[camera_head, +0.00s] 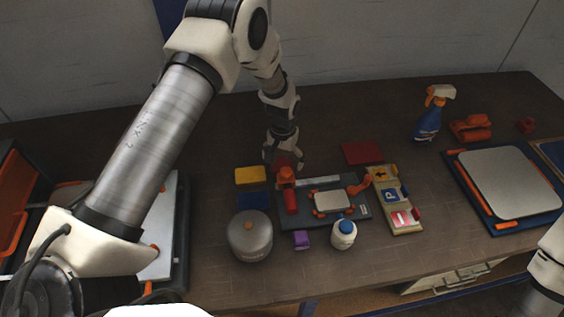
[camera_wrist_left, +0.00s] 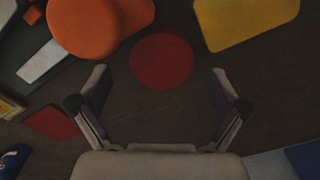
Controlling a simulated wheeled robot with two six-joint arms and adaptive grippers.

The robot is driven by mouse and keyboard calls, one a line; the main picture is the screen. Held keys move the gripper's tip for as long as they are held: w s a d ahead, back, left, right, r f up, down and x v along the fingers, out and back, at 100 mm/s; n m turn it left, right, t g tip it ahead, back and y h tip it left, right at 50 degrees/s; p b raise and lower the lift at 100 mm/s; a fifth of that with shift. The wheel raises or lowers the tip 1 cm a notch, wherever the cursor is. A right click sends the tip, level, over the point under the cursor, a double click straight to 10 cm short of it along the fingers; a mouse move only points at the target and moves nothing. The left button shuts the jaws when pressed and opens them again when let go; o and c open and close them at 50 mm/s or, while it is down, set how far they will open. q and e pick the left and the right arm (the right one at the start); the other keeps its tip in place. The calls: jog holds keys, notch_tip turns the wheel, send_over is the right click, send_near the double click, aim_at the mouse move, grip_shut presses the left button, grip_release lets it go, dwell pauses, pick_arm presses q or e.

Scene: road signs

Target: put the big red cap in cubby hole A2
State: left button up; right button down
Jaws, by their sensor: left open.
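A round red disc, which looks like the big red cap (camera_wrist_left: 162,60), lies on the dark table in the left wrist view, ahead of and between my open left fingers. In the head view the red cap (camera_head: 284,157) is partly hidden under my left gripper (camera_head: 283,167), which points down over it. The fingers are apart with nothing between them, and I cannot tell the exact height left. No cubby hole marked A2 can be made out. My right gripper is out of view; only part of that arm shows at the right edge.
A sign board (camera_head: 396,200), grey pot (camera_head: 250,236), white bottle (camera_head: 343,236) and blue spray bottle (camera_head: 428,120) are farther off. The table behind the gripper is clear.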

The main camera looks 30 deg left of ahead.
pick_arm(q)
jog(key=shift+f, duration=1)
jog(key=shift+s+a, duration=0.1)
jog(key=shift+s, duration=0.1)
jog(key=c, duration=1)
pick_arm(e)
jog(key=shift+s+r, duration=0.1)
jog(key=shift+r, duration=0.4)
pick_arm(q)
jog(key=shift+r, duration=0.15)
